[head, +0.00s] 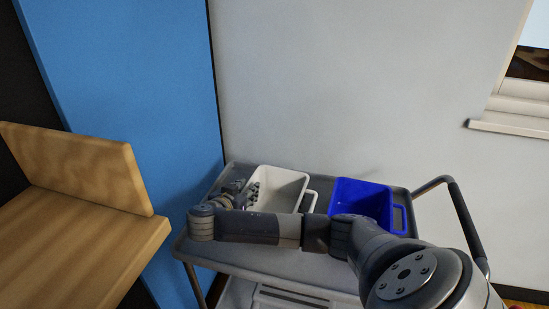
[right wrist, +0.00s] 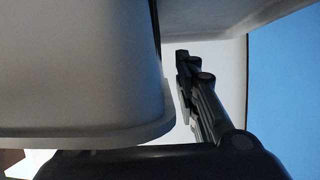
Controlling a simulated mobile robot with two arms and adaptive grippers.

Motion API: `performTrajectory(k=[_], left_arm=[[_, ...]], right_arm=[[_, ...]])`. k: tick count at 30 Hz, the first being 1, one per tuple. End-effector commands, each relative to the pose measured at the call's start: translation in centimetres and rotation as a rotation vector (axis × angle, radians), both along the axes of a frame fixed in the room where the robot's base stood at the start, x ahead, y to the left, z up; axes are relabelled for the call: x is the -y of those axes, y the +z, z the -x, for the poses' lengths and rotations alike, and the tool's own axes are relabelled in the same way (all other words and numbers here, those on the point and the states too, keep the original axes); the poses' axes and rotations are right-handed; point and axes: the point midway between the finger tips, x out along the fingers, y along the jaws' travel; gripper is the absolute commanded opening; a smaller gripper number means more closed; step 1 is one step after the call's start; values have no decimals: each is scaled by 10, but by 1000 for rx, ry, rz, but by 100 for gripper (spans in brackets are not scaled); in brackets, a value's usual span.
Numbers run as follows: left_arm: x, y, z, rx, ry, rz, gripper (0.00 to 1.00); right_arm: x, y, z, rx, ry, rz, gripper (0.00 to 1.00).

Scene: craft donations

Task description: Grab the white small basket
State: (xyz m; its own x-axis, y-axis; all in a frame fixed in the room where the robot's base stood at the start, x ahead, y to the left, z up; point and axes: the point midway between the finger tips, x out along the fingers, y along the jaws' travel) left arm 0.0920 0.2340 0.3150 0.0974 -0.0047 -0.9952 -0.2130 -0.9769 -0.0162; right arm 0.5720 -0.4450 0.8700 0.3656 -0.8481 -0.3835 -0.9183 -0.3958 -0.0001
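The white small basket (head: 282,188) stands upright on a grey cart, toward its left-back part. My right gripper (head: 245,190) is at the basket's left side, with one finger outside the wall and the other seeming to reach over it. In the right wrist view the basket (right wrist: 80,75) fills the left, rim toward the camera. One dark finger (right wrist: 200,95) shows beside it with a narrow gap, so the gripper looks open. The other finger is hidden there. My left gripper is not in view.
A blue basket (head: 363,200) stands on the cart (head: 270,257) just right of the white one. The cart has a dark handle (head: 462,215) at the right. A wall (head: 340,90) is close behind. A wooden surface (head: 70,245) stands at the left.

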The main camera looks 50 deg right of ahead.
Motion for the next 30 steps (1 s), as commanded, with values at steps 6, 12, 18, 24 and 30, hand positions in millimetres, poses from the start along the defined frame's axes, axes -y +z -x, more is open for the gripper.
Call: performTrajectory(k=[6, 12, 18, 24, 30], left_arm=[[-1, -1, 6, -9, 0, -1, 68], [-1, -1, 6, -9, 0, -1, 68], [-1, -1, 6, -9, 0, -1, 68], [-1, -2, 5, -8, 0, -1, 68], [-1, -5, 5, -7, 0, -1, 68]], right_arm=[[-1, 0, 0, 0, 0, 0, 6], [-1, 0, 0, 0, 1, 0, 0], [-1, 0, 0, 2, 1, -2, 0], [-2, 18, -1, 6, 2, -4, 0], [-1, 60, -1, 8, 2, -3, 0]])
